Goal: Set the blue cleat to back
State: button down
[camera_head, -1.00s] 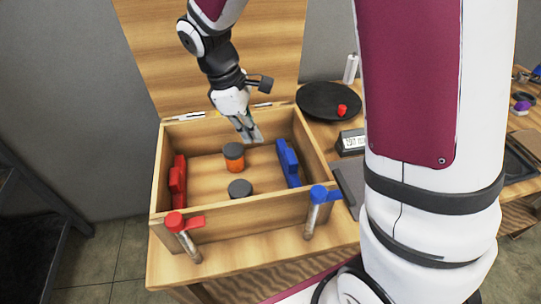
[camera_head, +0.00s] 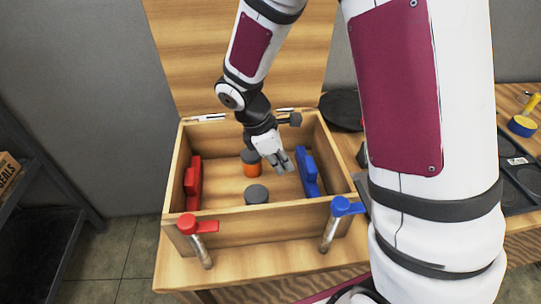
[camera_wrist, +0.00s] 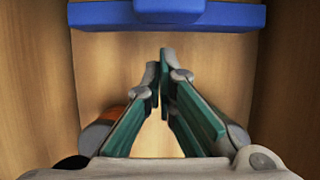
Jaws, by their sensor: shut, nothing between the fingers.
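The blue cleat (camera_head: 307,172) is a long blue piece with a raised block, along the inside of the right wall of the open wooden box (camera_head: 262,219). It spans the top of the wrist view (camera_wrist: 240,17), with its block in the middle. My gripper (camera_head: 284,166) is inside the box, just left of the cleat. In the wrist view its shut, empty fingers (camera_wrist: 162,72) point at the cleat, with a gap of bare wood visible between. A blue-headed lever (camera_head: 343,206) stands at the box's front right corner.
A red cleat (camera_head: 193,182) lines the left wall. An orange jar with a dark lid (camera_head: 251,163) and a dark round-topped object (camera_head: 257,194) stand mid-box, left of my gripper. A red-headed lever (camera_head: 197,225) is at the front left. The raised lid (camera_head: 235,60) stands behind.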

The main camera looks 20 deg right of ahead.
aim_at(306, 162)
jog(key=shift+s+d, duration=0.25)
jog(key=shift+d, duration=0.8)
jog(key=shift+s+d+p, duration=0.2)
jog(key=shift+d+p, duration=0.05)
jog(key=shift+d, duration=0.7)
jog(key=shift+s+d+p, duration=0.15)
jog(key=shift+d+p, duration=0.1)
jog(key=shift+d, duration=0.65)
jog(key=shift+a, duration=0.1)
